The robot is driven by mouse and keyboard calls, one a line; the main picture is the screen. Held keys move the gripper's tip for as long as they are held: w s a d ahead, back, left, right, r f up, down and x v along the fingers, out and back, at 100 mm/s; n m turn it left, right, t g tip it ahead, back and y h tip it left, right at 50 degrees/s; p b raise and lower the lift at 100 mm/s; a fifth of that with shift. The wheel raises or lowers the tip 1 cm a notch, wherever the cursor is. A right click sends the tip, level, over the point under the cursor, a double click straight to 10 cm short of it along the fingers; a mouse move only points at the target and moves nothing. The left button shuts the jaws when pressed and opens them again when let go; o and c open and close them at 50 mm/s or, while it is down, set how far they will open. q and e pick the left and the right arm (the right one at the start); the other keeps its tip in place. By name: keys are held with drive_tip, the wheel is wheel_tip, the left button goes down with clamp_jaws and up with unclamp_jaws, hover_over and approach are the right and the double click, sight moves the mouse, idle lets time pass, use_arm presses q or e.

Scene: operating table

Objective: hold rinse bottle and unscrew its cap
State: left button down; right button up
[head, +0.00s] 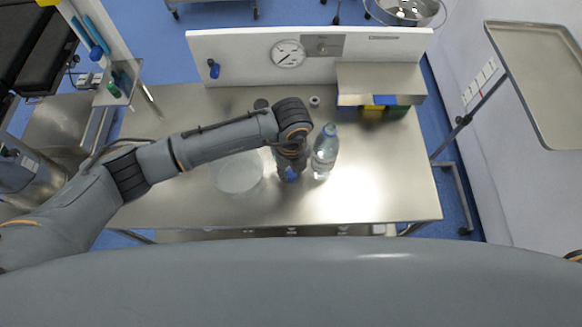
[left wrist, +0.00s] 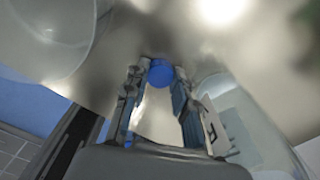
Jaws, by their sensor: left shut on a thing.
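A clear rinse bottle (head: 324,155) with a pale label stands upright on the steel table. Its top looks bluish in the head view, but whether a cap sits on it is too small to tell. My left gripper (head: 290,174) points down just left of the bottle, apart from it. In the left wrist view my left gripper (left wrist: 159,88) is shut on a small round blue piece (left wrist: 160,72) that looks like a cap. The bottle (left wrist: 240,115) shows blurred at the right of the fingers there. My right gripper is not in view.
A clear round dish (head: 239,175) sits left of my gripper on the steel table (head: 390,190). Behind stand a panel with a gauge (head: 288,53) and a shelf (head: 380,80) with coloured boxes under it. The table's right part is clear.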

sight(291, 173)
use_arm(q)
drive_tip(key=c, duration=1.5)
unclamp_jaws()
drive_tip(key=shift+f, duration=0.2)
drive_tip(key=o, duration=0.4)
drive_tip(key=shift+r, duration=0.1)
drive_tip(key=shift+r, duration=0.65)
wheel_tip(291, 173, up, 11)
drive_tip(key=b, duration=0.3)
